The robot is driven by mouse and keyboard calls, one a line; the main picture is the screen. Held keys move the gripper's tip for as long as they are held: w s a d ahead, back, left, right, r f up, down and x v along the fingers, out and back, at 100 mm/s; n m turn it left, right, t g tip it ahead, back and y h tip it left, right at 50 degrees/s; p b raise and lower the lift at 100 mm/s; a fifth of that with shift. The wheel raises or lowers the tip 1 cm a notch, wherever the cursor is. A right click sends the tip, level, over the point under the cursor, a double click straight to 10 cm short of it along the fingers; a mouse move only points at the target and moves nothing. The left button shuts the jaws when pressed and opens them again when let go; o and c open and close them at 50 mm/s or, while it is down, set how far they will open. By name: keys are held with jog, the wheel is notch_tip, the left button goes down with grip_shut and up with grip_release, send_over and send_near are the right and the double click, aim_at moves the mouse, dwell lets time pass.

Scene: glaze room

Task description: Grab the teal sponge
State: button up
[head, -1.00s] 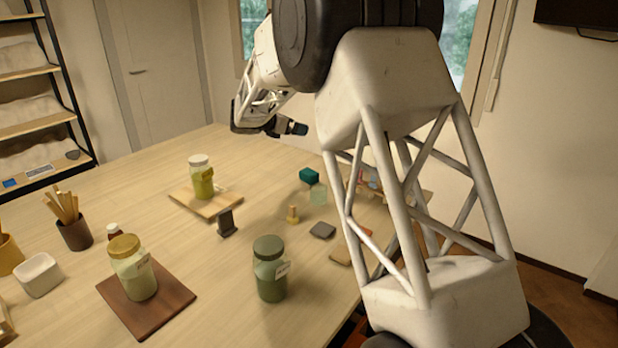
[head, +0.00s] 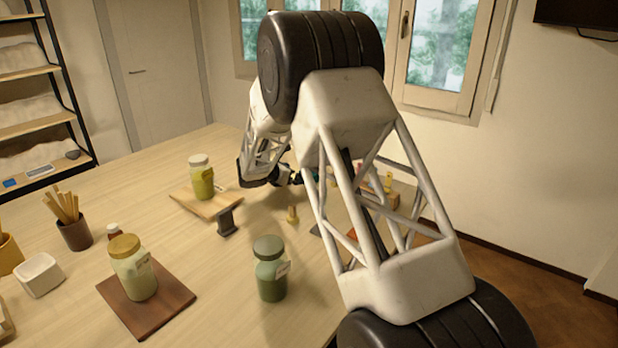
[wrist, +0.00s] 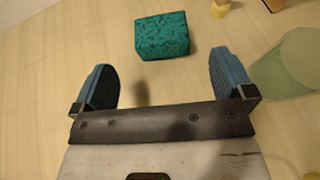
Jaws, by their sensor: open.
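The teal sponge (wrist: 162,36) is a small speckled block lying on the table, near the top centre of the wrist view. My gripper (wrist: 165,75) is open and empty, its two blue-padded fingers apart. The sponge shows beyond the fingertips, centred roughly between them, and neither finger touches it. In the head view my gripper (head: 295,178) is low over the far part of the table. There my arm hides most of the sponge.
A translucent green vessel (wrist: 290,65) stands close to the right finger in the wrist view. A yellow-green jar (head: 201,178) stands left of my gripper.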

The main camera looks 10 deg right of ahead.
jog(key=shift+x, duration=1.3)
jog(key=shift+x, duration=2.6)
jog(key=c, duration=0.9)
